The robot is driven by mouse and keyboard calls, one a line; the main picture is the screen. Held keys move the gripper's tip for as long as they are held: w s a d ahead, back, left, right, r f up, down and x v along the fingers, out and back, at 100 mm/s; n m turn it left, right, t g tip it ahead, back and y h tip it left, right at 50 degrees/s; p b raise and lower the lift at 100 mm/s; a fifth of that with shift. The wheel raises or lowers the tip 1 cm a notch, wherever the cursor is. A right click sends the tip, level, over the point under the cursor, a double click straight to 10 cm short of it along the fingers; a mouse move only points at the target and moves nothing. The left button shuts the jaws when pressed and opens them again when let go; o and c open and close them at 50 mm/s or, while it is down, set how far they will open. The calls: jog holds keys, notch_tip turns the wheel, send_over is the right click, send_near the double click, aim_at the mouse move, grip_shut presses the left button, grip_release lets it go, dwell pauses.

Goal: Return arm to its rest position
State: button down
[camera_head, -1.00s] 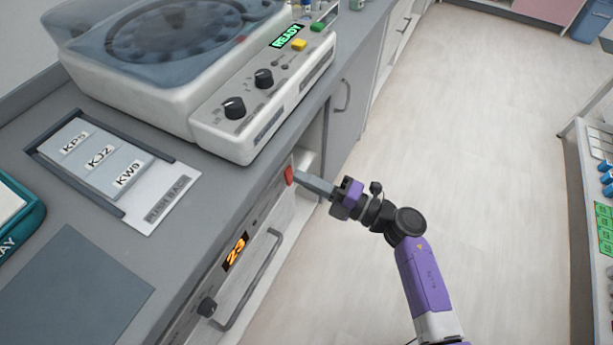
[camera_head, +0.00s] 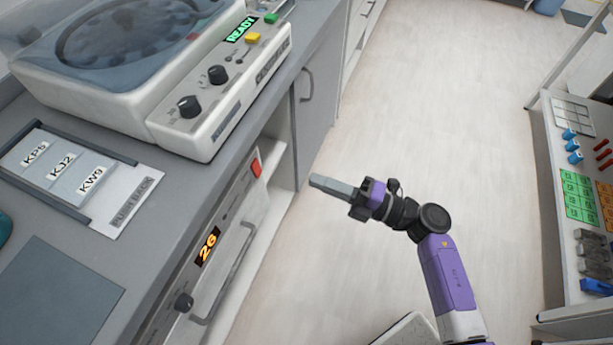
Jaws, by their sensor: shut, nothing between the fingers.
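My gripper (camera_head: 318,181) is shut and empty, at the end of my purple and black arm. It hangs over the open floor to the right of the counter's front. Its tip points left toward the red switch (camera_head: 256,168) on the panel below the counter, with a clear gap between them.
A white centrifuge (camera_head: 190,125) reading READY stands on the grey counter (camera_head: 185,212). Below is a drawer unit with an orange 26 display (camera_head: 207,246) and a handle (camera_head: 232,275). A shelf rack (camera_head: 552,150) with coloured items stands at right. Floor (camera_head: 430,110) between is clear.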

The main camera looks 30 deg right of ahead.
jog(key=shift+s+d, duration=0.2)
jog(key=shift+s, duration=0.1)
dwell(0.4)
jog(key=s+d+r+m+t+h+p, duration=0.1)
jog(key=s+d+r+m+t+h, duration=0.1)
jog(key=r+m+t+h, duration=0.3)
jog(key=s+d+r+m+t+h, duration=0.1)
jog(key=s+d+r+m+h, duration=0.15)
jog(key=r+m, duration=0.4)
jog(key=s+a+r+m+g+h+p, duration=0.1)
jog(key=s+a+m+g+h+p, duration=0.1)
jog(key=s+m, duration=0.5)
jog(key=s+a+m+g+h+p, duration=0.1)
jog(key=s+a+m+g+p, duration=0.2)
jog(key=s, duration=1.1)
jog(key=a+m+g, duration=0.1)
jog(key=a+m, duration=0.2)
jog(key=shift+s+a+r+m+g+h, duration=0.25)
jog(key=shift+s+r+m+g+h, duration=0.1)
jog(key=shift+s+g, duration=0.05)
